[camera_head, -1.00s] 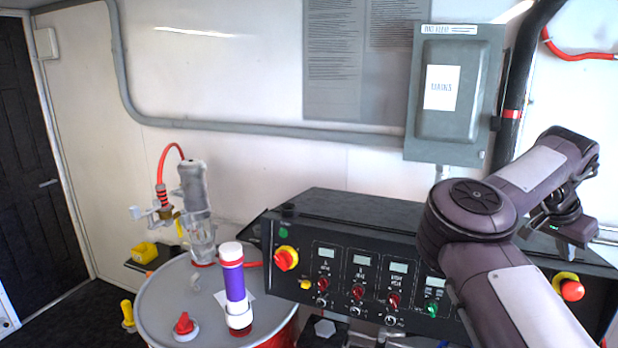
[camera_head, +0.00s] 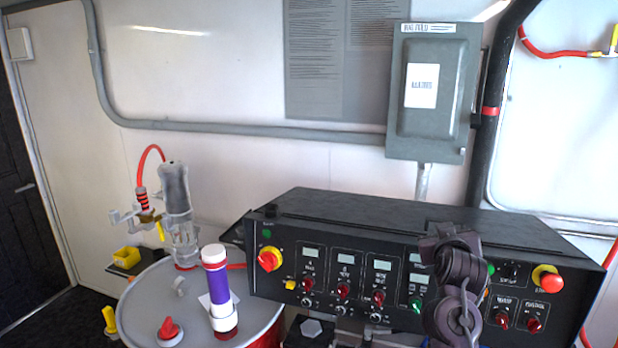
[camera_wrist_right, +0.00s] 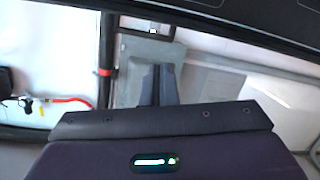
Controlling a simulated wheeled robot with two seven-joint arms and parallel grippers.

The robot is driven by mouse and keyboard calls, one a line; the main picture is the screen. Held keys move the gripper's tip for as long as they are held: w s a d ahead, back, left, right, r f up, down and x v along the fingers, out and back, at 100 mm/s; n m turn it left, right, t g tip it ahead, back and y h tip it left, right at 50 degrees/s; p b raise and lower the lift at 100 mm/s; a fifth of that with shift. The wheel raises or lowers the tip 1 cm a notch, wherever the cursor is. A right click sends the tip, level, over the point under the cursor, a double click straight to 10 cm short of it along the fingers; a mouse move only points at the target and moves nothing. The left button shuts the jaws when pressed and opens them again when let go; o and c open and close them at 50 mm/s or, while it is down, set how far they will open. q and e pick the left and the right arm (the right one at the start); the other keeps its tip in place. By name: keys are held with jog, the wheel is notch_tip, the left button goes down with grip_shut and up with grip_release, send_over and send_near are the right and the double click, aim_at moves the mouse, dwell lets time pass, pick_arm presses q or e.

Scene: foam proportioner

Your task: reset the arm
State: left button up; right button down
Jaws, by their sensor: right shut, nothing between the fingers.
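My right gripper (camera_wrist_right: 157,84) shows in the right wrist view with its two dark fingers together and nothing between them. Beyond its fingertips are the grey wall box (camera_wrist_right: 138,52) and white wall. In the head view my right arm (camera_head: 455,285) is folded, dark purple, in front of the right half of the black control panel (camera_head: 350,215). It hides some of the panel's controls. I cannot make out the fingers there. My left gripper and arm are not in view.
A grey-topped drum (camera_head: 150,300) stands at the left, carrying a purple-and-white tube (camera_head: 219,290), a clear pump fitting (camera_head: 178,205) and a red cap (camera_head: 169,329). A grey box (camera_head: 432,90) and a black pipe (camera_head: 490,130) are on the wall. Space above the panel is clear.

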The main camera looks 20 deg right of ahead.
jog(key=s+a+f+n+g+y, duration=0.1)
jog(key=a+f+n+y, duration=0.25)
jog(key=a+f, duration=0.65)
jog(key=s+a+f+n+g+y, duration=0.1)
jog(key=s+a+f+g+y, duration=0.25)
jog(key=s+a+f, duration=0.6)
jog(key=s+a+f+n+g+y, duration=0.25)
jog(key=s+a+f+g, duration=0.35)
jog(key=s+a, duration=0.65)
notch_tip(320, 180, down, 41)
jog(key=s+b, duration=0.2)
jog(key=b, duration=0.7)
jog(key=s+d+f+b, duration=0.3)
jog(key=s+f+b, duration=0.2)
jog(key=s+f, duration=1.3)
notch_tip(320, 180, down, 4)
jog(key=shift+s+f+g+b, duration=0.15)
jog(key=shift+s+g+b, duration=0.05)
jog(key=shift+g+b, duration=0.25)
jog(key=shift+s+d, duration=0.1)
